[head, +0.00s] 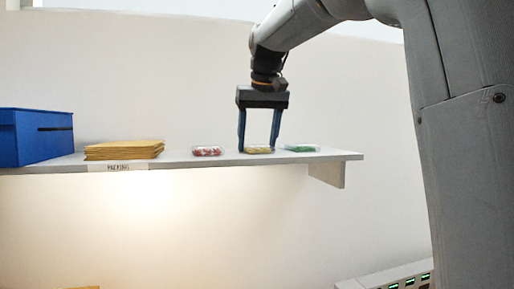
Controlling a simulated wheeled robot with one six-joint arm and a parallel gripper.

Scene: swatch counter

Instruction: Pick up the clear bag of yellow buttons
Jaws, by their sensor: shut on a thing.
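The clear bag of yellow buttons (258,150) lies on the white wall shelf, between a bag of red buttons and a bag of green buttons. My gripper (257,148) points straight down over it, with one blue finger at each side of the yellow bag. The fingers are shut on the bag, which is at shelf height. I cannot tell any gap between the bag and the shelf.
The bag of red buttons (207,151) is close on the left, the bag of green buttons (302,148) close on the right. Further left on the shelf (190,160) are a stack of yellow-brown envelopes (124,150) and a blue box (36,138). A label (118,167) reads "PACKING".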

